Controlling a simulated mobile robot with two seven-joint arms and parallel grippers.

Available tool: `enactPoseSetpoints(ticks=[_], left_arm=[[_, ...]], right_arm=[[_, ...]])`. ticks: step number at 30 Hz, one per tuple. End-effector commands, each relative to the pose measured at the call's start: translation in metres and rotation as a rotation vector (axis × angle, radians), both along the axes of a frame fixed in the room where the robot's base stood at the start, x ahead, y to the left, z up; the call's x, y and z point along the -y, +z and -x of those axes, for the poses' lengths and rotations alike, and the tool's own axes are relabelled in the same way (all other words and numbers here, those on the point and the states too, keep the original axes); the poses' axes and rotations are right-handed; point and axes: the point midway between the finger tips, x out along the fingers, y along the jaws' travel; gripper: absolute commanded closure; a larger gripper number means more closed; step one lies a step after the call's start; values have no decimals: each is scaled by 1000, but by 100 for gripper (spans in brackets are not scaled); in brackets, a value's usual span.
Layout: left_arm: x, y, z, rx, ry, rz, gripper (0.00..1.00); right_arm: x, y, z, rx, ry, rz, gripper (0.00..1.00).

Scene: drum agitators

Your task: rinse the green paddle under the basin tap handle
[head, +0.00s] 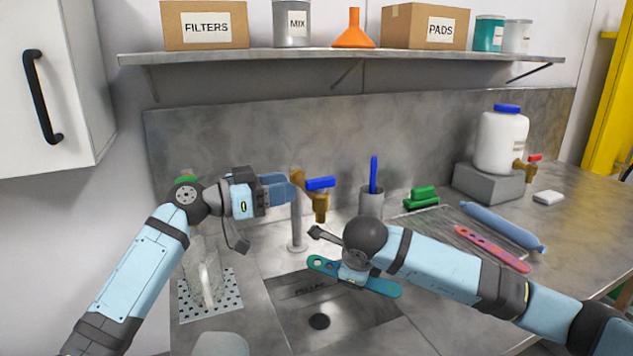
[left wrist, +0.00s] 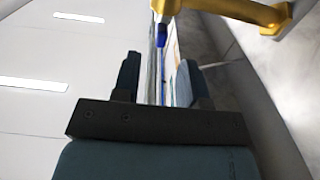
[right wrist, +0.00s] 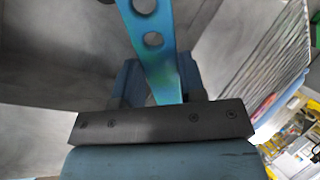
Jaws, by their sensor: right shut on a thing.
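The green paddle (head: 385,287), teal in the picture with round holes at one end, lies across the upper part of the basin (head: 345,335). The paddle also shows between the fingers in the right wrist view (right wrist: 150,45). The brass tap (head: 321,207) with a blue handle (head: 320,183) stands behind the basin. My left gripper (head: 282,187) is open beside the tap, left of the handle. In the left wrist view the blue handle (left wrist: 162,37) is beyond the empty fingers.
A glass jar (head: 203,280) stands on a perforated mat at the left. A cup with a blue stick (head: 371,203), green blocks (head: 421,198), a pink paddle (head: 492,248) and a blue roll (head: 502,226) are on the right. A shelf (head: 340,57) runs above.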

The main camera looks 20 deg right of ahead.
Motion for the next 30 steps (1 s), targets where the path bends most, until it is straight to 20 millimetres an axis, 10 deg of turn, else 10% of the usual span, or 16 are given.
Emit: enactPoseSetpoints(ticks=[10,24,30], left_arm=[[62,0,-5,0,0,-1,61],[75,0,-6,1,1,-1,61],[75,0,-7,1,1,-1,100]], right_arm=[[0,0,0,0,0,0,86],[0,0,0,0,0,0,86],[0,0,0,0,0,0,86]])
